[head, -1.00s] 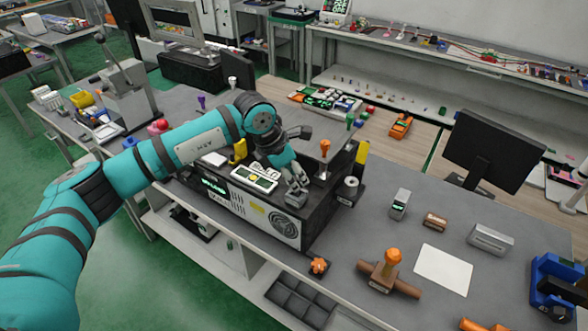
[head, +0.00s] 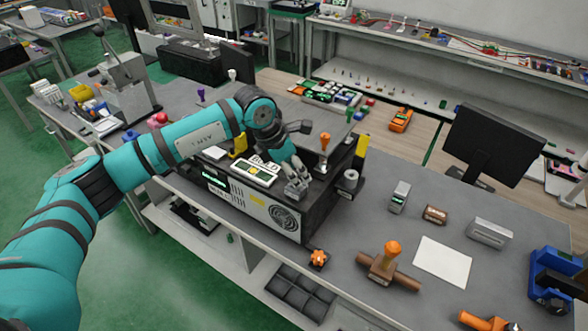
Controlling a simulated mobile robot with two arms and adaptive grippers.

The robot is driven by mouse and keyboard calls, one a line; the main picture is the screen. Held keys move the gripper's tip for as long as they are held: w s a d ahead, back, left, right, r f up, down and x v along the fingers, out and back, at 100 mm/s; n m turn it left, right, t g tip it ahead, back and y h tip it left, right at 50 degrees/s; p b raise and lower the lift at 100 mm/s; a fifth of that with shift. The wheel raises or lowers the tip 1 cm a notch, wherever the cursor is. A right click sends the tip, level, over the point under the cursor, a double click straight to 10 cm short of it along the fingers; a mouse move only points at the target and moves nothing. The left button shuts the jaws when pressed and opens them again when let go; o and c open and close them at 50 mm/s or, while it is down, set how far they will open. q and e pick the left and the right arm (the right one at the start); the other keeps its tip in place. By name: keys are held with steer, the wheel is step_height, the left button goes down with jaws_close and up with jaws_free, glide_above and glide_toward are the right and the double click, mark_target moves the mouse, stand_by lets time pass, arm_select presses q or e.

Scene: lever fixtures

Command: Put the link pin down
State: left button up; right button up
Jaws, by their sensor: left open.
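My left gripper (head: 296,188) is over the top of a black and white machine box (head: 262,209), near its front right edge. Its fingers are small in the view and parted. I cannot make out a link pin at the fingers or on the box; the gripper and wrist hide part of the box top. A lever with an orange knob (head: 325,142) stands upright on the box, to the right of and behind the gripper. My right gripper is not in view.
On the grey bench to the right are an orange-knobbed brown fixture (head: 389,262), a white sheet (head: 443,261), a small grey device (head: 399,196), a brown block (head: 434,214) and a blue device (head: 553,279).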

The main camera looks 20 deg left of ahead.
arm_select(q)
steer(key=b+v, duration=0.4)
steer(key=v, duration=0.8)
steer(key=shift+a, duration=0.1)
